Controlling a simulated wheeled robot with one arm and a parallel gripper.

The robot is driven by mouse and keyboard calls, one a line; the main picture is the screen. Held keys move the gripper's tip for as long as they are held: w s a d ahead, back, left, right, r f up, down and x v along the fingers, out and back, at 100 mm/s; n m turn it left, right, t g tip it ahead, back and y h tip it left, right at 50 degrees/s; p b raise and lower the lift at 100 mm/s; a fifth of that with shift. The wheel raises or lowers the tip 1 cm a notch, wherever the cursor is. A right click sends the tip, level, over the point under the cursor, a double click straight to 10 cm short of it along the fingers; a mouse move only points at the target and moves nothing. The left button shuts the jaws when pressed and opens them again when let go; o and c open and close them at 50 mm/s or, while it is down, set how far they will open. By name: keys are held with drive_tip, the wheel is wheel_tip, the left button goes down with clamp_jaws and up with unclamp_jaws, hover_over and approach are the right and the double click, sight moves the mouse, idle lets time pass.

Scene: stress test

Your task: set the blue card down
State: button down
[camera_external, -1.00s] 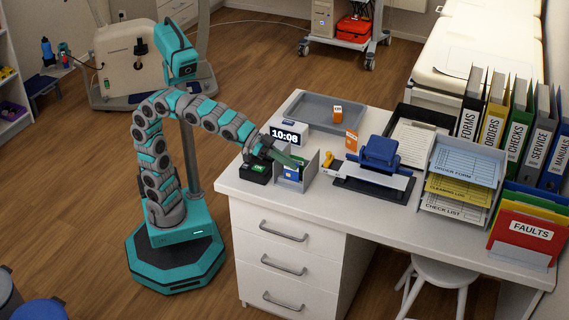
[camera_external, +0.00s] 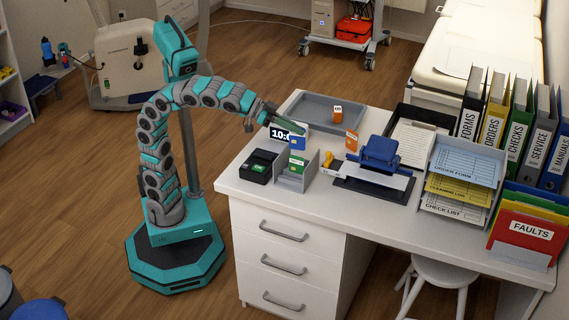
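The blue card (camera_external: 297,143) with a small yellow mark hangs upright below the tip of my gripper (camera_external: 292,131). My gripper appears shut on its upper edge. The card is in the air above the grey card holder (camera_external: 293,182), apart from it, and in front of the clock. A green card (camera_external: 297,164) stands in the holder. The fingertips are small here, and their grip is partly hidden.
The digital clock (camera_external: 276,134) is behind the card. A grey tray (camera_external: 375,116) with an orange item lies at the back. A blue hole punch (camera_external: 380,153) and an orange card (camera_external: 351,142) are to the right.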

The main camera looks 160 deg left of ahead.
sight(300, 145)
drive_tip(key=shift+s+a+f+n+g+y+b, duration=0.2)
drive_tip(key=shift+s+a+f+n+g, duration=0.25)
drive_tip(key=shift+f, duration=1)
drive_tip(key=shift+s+a+f+n+g+y+b, duration=0.1)
drive_tip(key=shift+s+a+f+n+g+y, duration=0.3)
drive_tip(key=shift+f, duration=1.1)
drive_tip(key=shift+s+a+f+n+g+y+b, duration=0.15)
drive_tip(key=shift+s+a+f+n+g, duration=0.35)
drive_tip(key=shift+f, duration=0.95)
drive_tip(key=shift+s, duration=0.15)
drive_tip(key=shift+f+b, duration=0.3)
drive_tip(key=shift+f, duration=0.15)
drive_tip(key=c, duration=1.1)
unclamp_jaws()
drive_tip(key=shift+r, duration=0.1)
drive_tip(key=shift+t, duration=0.25)
drive_tip(key=shift+r, duration=0.1)
